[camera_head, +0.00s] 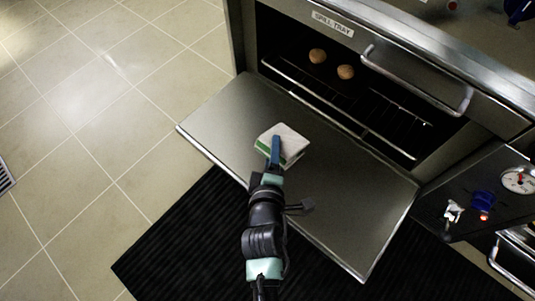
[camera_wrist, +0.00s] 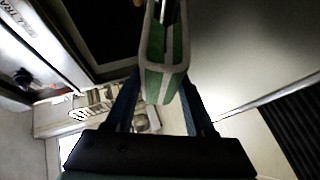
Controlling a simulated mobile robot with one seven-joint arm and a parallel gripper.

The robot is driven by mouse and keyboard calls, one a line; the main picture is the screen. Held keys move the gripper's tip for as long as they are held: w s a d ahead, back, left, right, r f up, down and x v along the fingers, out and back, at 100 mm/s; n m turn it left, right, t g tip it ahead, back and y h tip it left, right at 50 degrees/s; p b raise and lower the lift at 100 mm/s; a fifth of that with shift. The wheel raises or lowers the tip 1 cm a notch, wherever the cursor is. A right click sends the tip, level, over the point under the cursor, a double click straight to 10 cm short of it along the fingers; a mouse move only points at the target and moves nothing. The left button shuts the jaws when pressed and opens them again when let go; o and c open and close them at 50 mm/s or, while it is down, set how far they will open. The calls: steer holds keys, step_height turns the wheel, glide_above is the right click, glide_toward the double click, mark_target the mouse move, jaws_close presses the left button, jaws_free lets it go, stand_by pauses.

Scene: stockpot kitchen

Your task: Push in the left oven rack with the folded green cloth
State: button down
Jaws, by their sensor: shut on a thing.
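My gripper (camera_head: 274,158) is shut on the folded cloth (camera_head: 291,140), which looks white on top with a green edge. It is above the open oven door (camera_head: 215,115), in front of the oven opening. The wrist view shows the folded green cloth (camera_wrist: 165,65) with pale edges between my two fingers. The oven rack (camera_head: 330,108) is inside the dark oven, its front bar running across the opening. Two round brown items (camera_head: 331,64) sit inside on the rack. In the wrist view the rack is not clearly seen.
The door lies lowered, its flat panel over a black ribbed mat (camera_head: 180,250). A drawer marked "SPILL TRAY" (camera_head: 333,23) with a bar handle (camera_head: 415,92) is above the opening. A control panel with a gauge (camera_head: 518,181) is at the right. Tiled floor is clear at the left.

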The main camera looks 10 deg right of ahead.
mark_target(290, 140)
steer(key=shift+w+d+f+b, duration=0.2)
steer(key=shift+w+d+f, duration=0.3)
steer(key=shift+w+d, duration=0.3)
steer(key=shift+w+d+f+b, duration=0.25)
steer(key=shift+w+d+f, duration=0.35)
steer(key=shift+d, duration=0.4)
steer(key=shift+w+d+f+b, duration=0.2)
steer(key=shift+w+d+f, duration=0.25)
steer(key=shift+w+d, duration=0.4)
steer(key=shift+w+d+f+b, duration=0.25)
steer(key=shift+d+f+b, duration=0.25)
steer(key=shift+b, duration=0.25)
steer(key=w+d+b, duration=0.1)
steer(key=b, duration=0.1)
steer(key=w+d+f+b, duration=0.1)
steer(key=d+b, duration=0.1)
steer(key=w+d+f+b, duration=0.1)
steer(key=b, duration=0.1)
steer(key=shift+w+d+f, duration=0.15)
steer(key=shift+w+d, duration=0.05)
steer(key=shift+d, duration=0.05)
steer(key=shift+w+d+f+b, duration=0.1)
steer(key=shift+w+d+b, duration=0.2)
steer(key=shift+b, duration=0.25)
steer(key=shift+w+d+f+b, duration=0.15)
steer(key=shift+d+f+b, duration=0.1)
steer(key=shift+b, duration=0.35)
